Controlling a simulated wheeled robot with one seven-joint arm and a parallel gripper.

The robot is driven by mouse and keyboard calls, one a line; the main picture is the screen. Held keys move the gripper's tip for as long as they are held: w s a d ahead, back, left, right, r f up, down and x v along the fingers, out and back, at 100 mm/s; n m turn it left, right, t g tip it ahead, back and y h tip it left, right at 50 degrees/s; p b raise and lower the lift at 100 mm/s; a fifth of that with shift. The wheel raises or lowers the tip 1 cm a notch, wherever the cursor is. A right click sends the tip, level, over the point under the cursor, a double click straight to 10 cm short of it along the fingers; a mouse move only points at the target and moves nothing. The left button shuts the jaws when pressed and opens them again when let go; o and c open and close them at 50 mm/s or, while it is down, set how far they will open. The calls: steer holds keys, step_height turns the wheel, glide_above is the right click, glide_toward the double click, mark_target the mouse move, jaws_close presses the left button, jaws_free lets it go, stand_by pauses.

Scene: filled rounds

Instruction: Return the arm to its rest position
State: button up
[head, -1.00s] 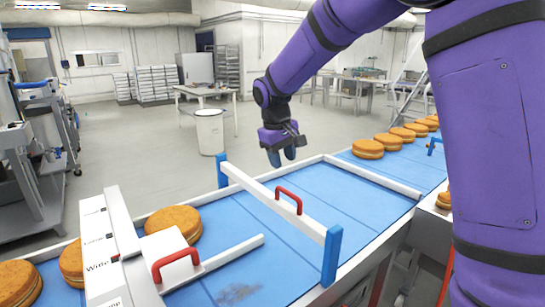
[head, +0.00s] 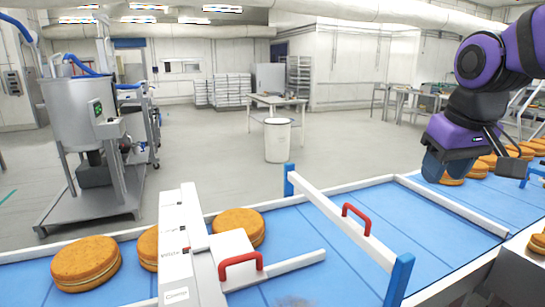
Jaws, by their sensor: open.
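My gripper (head: 476,172) hangs from my purple arm (head: 500,60) at the right of the head view. The gripper hides some of these rounds.
A white gate bar with a red handle (head: 357,219) crosses the blue belt (head: 330,235). A white guide with another red handle (head: 240,262) stands left of it, with several rounds (head: 86,262) beside it. A steel hopper (head: 82,110) stands back left.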

steer(key=s+d+f+m+t, duration=0.1)
steer(key=s+t, duration=0.1)
steer(key=s, duration=1.1)
steer(key=shift+d+f+m, duration=0.2)
steer(key=shift+f+m, duration=0.1)
steer(key=shift+f, duration=0.1)
steer(key=shift+a, duration=0.1)
